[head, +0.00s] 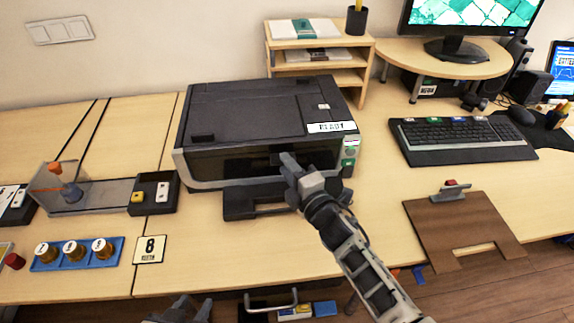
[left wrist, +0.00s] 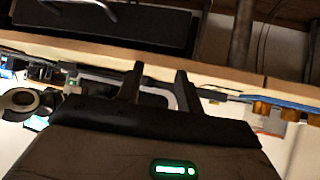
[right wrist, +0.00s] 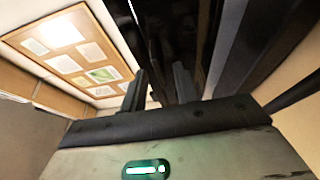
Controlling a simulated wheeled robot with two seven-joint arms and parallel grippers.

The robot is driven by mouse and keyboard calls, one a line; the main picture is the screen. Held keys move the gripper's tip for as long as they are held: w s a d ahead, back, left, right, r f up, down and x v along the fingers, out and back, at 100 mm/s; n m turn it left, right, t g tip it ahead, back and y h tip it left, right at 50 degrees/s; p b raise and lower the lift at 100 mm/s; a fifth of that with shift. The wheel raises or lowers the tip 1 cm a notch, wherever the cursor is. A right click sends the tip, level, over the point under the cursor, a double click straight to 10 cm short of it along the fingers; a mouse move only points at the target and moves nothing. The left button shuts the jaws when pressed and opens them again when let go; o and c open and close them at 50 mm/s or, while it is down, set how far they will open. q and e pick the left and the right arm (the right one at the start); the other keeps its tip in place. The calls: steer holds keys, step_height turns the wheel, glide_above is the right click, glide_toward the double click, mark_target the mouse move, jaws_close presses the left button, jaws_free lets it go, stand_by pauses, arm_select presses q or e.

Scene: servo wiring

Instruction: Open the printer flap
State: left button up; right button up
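The black and grey printer (head: 245,108) stands on the desk in the head view. Its dark front panel (head: 225,163) sits above a silver rim, and a dark tray-like part (head: 240,206) juts out below. My right gripper (head: 286,163) is at the right part of this front, partly covering it. Its fingers (right wrist: 160,88) are apart in the right wrist view, with a dark glossy surface close beyond them. Contact with the flap cannot be told. My left gripper (head: 180,308) is low at the desk's front edge, its fingers (left wrist: 159,84) apart and empty.
A wooden shelf (head: 318,76) stands behind the printer and a keyboard (head: 463,138) lies to its right. A brown board (head: 465,228) lies at right.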

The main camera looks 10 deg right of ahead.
steer(key=shift+w+a, duration=0.15)
steer(key=shift+w, duration=0.2)
arm_select(q)
steer(key=shift+s+f, duration=0.1)
steer(key=shift+s, duration=0.05)
arm_select(e)
jaws_close()
